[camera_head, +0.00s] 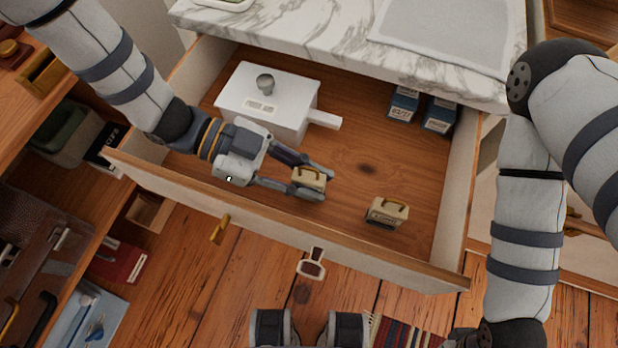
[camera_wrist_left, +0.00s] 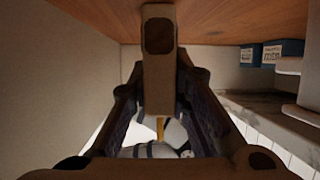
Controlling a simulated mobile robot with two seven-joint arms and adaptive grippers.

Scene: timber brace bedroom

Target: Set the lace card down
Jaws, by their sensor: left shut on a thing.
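The drawer (camera_head: 290,232) also holds a white box (camera_head: 262,105) with a grey knob and two blue boxes (camera_head: 403,105) (camera_head: 440,116) at the back. A marble top (camera_head: 330,32) overhangs the back. Bare drawer floor lies in the middle.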

